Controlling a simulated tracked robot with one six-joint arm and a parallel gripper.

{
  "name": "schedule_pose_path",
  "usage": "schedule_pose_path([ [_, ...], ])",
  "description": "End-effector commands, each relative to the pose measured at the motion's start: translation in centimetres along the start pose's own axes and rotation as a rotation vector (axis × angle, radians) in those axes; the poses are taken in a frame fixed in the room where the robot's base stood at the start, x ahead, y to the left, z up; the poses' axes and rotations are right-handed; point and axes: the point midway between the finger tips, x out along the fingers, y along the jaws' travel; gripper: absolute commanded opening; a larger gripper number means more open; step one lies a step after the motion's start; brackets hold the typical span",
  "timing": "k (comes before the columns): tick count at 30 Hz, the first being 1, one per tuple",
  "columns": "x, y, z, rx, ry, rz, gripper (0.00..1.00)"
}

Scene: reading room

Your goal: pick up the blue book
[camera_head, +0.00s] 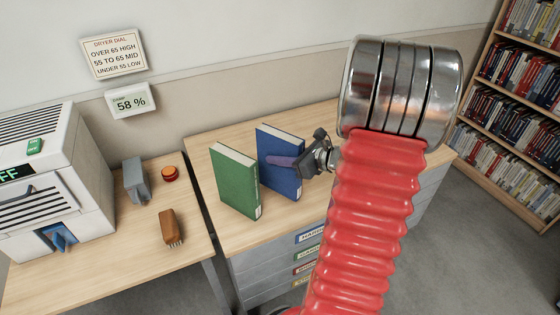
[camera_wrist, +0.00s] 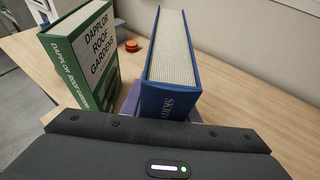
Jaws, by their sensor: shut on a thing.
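The blue book (camera_head: 283,180) stands upright on the wooden desk in the head view, just right of the green book (camera_head: 236,184). My gripper (camera_head: 290,162) reaches in from the right and is shut on the blue book, with a purple finger across its near cover. In the wrist view the blue book (camera_wrist: 170,75) shows its page edges on top and part of a spine title starting "SKR". Purple finger pads show at its sides, low down. The green book (camera_wrist: 85,55), titled "Dapplor Roof Gardens", stands to its left with a gap between. The far finger is mostly hidden.
A desk (camera_head: 225,236) holds both books, with labelled drawers (camera_head: 308,254) below. On the left table are a white machine (camera_head: 90,175), a grey block (camera_head: 136,181), a red-orange button (camera_head: 169,173) and a brown brush (camera_head: 170,227). A bookcase (camera_head: 515,120) stands right. Desk space right of the blue book looks clear.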

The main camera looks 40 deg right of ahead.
Motion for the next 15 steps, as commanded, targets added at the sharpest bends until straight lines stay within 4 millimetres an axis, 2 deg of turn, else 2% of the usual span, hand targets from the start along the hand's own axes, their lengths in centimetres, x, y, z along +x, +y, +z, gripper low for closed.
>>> schedule_pose_path([
  [9, -1.8, -0.1, 4.6, -0.006, -0.004, -0.002, 0.00],
  [15, -2.7, -0.1, 6.7, -0.004, -0.003, -0.002, 0.00],
])
